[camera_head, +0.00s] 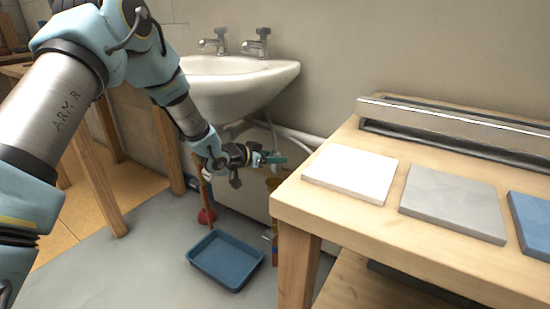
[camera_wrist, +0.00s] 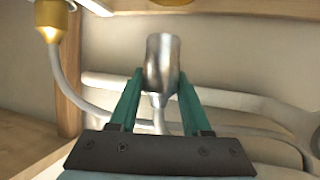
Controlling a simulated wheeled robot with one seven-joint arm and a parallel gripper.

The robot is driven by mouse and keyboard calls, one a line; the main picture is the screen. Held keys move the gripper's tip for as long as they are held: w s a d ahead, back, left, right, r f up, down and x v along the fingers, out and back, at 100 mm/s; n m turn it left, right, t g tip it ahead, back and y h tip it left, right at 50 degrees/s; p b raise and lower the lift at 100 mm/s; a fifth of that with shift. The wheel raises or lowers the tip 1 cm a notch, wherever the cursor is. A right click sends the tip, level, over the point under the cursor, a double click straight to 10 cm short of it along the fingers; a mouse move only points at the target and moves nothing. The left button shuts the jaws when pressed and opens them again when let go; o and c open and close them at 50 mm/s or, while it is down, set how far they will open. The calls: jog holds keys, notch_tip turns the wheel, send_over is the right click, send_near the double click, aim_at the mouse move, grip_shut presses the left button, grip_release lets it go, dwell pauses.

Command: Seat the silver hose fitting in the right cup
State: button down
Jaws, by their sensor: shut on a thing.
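The silver hose fitting (camera_wrist: 163,60) is a metal sleeve, upright in the middle of the wrist view. My gripper (camera_wrist: 160,76) has its two green fingers shut on it from both sides. A pale hose shows below the fitting. Above it, at the top edge, a pale round part with a brass-coloured edge (camera_wrist: 171,3) is cut off; it may be the right cup. There is a visible gap between them. In the head view my gripper (camera_head: 279,160) is below the sink, and the fitting is too small to make out.
A brass-coloured fitting (camera_wrist: 50,15) with a hose hangs at the upper left beside a wooden post (camera_wrist: 70,75). Pale pipes run behind. The sink (camera_head: 235,80) is above my gripper, a blue tray (camera_head: 226,261) is on the floor, and a wooden bench (camera_head: 345,211) stands right.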

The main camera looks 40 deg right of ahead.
jog(key=shift+f+b, duration=1.8)
jog(key=shift+f, duration=1.2)
jog(key=shift+c, duration=1.4)
grip_release()
jog(key=shift+a, duration=0.15)
jog(key=p+v, duration=0.2)
jog(key=v, duration=0.8)
jog(key=shift+a+p, duration=0.3)
jog(key=shift+p, duration=0.1)
jog(key=shift+r, duration=0.1)
